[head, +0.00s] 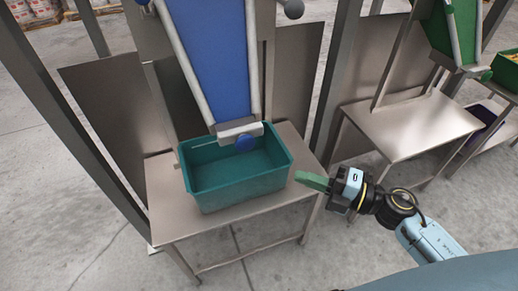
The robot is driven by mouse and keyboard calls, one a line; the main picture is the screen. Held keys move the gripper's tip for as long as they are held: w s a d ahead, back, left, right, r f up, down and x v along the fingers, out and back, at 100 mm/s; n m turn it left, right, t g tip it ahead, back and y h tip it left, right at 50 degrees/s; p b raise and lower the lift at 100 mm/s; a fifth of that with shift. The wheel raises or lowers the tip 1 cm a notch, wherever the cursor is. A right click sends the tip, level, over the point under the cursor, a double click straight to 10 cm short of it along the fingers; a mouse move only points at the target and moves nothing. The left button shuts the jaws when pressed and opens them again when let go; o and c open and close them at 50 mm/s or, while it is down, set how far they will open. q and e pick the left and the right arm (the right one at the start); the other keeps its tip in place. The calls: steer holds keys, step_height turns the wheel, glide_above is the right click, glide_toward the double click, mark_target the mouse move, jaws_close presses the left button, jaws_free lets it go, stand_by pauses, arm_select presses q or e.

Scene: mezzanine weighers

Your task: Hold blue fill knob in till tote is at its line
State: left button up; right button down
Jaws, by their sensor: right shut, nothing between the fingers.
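The teal tote (237,189) sits on a steel table under the mouth of a blue chute (210,55). Its visible inside looks empty, and I cannot make out a fill line. A round blue knob (244,143) shows at the pale block on the chute's lower end, above the tote's back part. I cannot tell how far in it is. My right gripper (311,181) has green fingers, shut and empty, pointing left. In the picture it is just right of the tote, apart from the knob. My left gripper is out of view.
The steel table (210,222) has bare top around the tote. Grey posts (75,110) and steel side panels flank the chute. A second steel table (408,124) with a green chute (440,30) stands at right. Concrete floor shows in front.

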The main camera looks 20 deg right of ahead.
steer(key=p, duration=0.1)
glide_toward(243, 147)
steer(key=x, duration=0.5)
steer(key=shift+s+a, duration=0.3)
steer(key=shift+s, duration=0.05)
steer(key=shift+w, duration=0.6)
